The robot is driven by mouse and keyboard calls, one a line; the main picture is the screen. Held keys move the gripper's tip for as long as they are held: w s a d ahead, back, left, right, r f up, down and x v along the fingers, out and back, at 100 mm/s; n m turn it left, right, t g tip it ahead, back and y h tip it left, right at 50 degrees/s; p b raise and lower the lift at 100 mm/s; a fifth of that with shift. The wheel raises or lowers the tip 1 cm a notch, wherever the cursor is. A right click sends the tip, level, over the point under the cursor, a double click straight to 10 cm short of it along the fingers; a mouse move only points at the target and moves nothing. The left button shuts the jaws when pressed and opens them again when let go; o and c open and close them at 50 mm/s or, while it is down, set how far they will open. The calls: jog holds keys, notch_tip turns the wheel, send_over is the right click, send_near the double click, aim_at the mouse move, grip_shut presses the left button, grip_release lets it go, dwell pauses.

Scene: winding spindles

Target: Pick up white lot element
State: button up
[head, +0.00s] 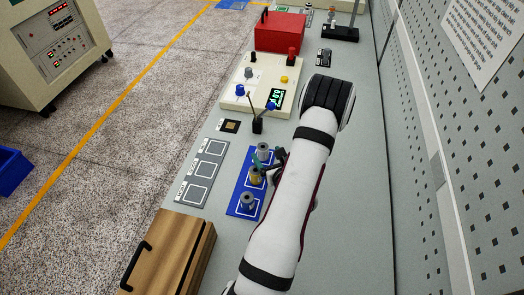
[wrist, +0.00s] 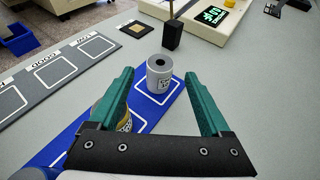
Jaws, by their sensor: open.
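Three spools stand upright on a blue mat (head: 235,208). The far one is pale grey-white with a dark hole on top (head: 263,151); it also shows in the wrist view (wrist: 159,78). The middle one is yellow-banded (head: 256,177), partly hidden by the left finger in the wrist view (wrist: 123,122). My gripper (wrist: 158,73) is open, with teal fingers. In the wrist view the far spool appears between the fingertips, apart from both. I cannot tell whether it lies between them or beyond them.
A grey board with outlined squares (head: 187,190) lies left of the mat. A wooden box (head: 180,235) stands at the near end. A cream instrument panel (head: 238,98) and a small black post (head: 257,126) stand beyond the mat. A perforated wall (head: 440,130) runs along the right.

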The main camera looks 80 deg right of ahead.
aim_at(265, 151)
jog(key=x, duration=0.5)
grip_shut()
jog(key=shift+r, duration=0.15)
